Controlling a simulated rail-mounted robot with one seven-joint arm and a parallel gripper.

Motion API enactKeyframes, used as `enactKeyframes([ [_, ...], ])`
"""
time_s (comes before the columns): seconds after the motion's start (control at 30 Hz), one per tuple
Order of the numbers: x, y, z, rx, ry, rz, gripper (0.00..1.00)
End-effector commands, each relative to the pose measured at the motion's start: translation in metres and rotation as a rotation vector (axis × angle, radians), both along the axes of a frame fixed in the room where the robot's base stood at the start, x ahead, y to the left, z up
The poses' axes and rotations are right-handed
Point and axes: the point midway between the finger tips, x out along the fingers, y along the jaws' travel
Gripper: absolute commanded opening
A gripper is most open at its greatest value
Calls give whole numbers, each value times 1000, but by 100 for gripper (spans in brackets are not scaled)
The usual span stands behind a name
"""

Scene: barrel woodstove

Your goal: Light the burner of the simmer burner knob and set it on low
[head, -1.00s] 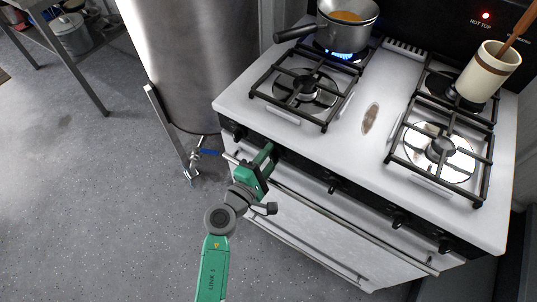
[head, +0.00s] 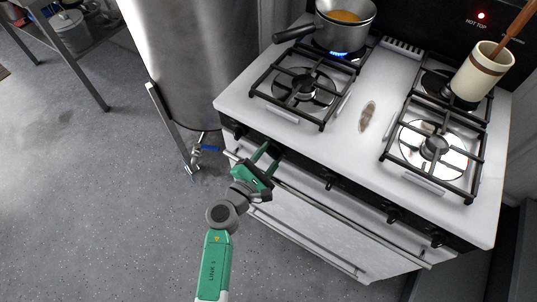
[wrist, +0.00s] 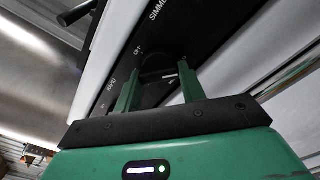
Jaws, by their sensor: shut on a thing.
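The simmer burner knob (wrist: 158,66) is black with a pale mark and sits on the black front panel, beside partly readable white lettering that begins "SIMM". In the wrist view it is between the two green fingers of my gripper (wrist: 160,88), which is shut on it. In the head view my gripper (head: 267,155) reaches the left part of the stove front and hides most of the knob. A small blue flame (head: 341,54) burns under the saucepan (head: 345,31) on the back left burner.
The front left burner (head: 305,84) and front right burner (head: 434,146) show no flame. A cream crock (head: 480,72) stands at the back right. Other knobs (head: 392,215) line the panel above the oven handle (head: 350,223). A steel tank (head: 190,60) stands close at left.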

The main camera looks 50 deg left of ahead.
Motion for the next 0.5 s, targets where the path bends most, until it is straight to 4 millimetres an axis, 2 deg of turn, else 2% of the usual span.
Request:
enactKeyframes([
  [0.4, 0, 0, 0, -7, -2, -1, 17],
  [0.43, 0, 0, 0, -7, -2, -1, 42],
  [0.5, 0, 0, 0, -7, -2, 0, 56],
])
